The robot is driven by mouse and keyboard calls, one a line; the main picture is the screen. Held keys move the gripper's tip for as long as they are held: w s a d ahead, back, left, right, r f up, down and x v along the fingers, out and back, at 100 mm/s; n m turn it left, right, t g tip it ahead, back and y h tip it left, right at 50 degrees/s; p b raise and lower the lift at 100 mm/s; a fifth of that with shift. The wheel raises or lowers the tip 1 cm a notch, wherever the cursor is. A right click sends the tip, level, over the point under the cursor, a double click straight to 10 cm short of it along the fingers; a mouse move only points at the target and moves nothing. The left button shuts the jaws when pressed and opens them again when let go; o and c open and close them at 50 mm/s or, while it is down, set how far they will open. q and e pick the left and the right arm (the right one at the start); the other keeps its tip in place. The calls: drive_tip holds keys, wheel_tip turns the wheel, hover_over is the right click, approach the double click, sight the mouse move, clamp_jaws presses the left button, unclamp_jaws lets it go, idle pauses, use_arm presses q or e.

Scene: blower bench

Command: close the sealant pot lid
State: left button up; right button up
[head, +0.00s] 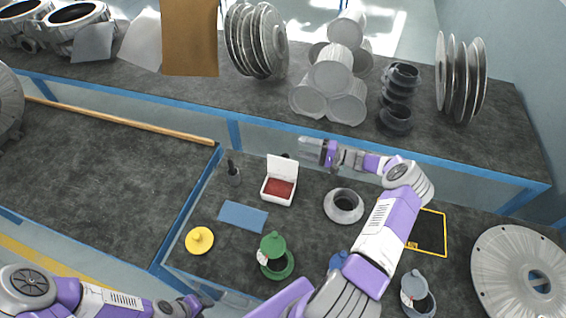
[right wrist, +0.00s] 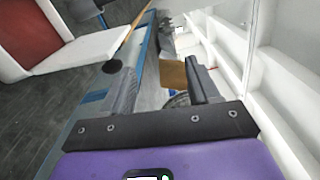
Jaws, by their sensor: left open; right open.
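Small lidded pots stand at the front of the bench: a green pot (head: 276,266) with its green lid (head: 272,243) raised, and a grey pot (head: 420,303) with its grey lid (head: 413,284) raised. A blue part (head: 338,260) between them is mostly hidden behind my right arm. Their labels are too small to read, so I cannot tell which is the sealant pot. My right gripper (head: 314,147) is open and empty behind the pots, near the bench's back edge; its fingers show in the right wrist view (right wrist: 157,70). My left gripper (head: 203,302) is open at the front left, apart from the pots.
A white box (head: 279,188) with red contents stands open below and left of my right gripper. A grey ring (head: 343,206), blue cloth (head: 243,216), yellow knobbed disc (head: 199,240), dark bottle (head: 233,173) and yellow-edged black mat (head: 430,232) lie around. A ribbed disc (head: 515,275) is at right.

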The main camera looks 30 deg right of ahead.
drive_tip(key=b, duration=0.5)
approach(286, 157)
drive_tip(key=x, duration=0.3)
drive_tip(key=b, duration=0.1)
drive_tip(key=x, duration=0.7)
drive_tip(key=shift+w+d+f, duration=0.1)
drive_tip(key=shift+w+f, duration=0.2)
drive_tip(key=shift+f, duration=0.05)
use_arm(q)
wheel_tip(286, 157, down, 8)
drive_tip(key=shift+w, duration=0.15)
use_arm(e)
clamp_jaws()
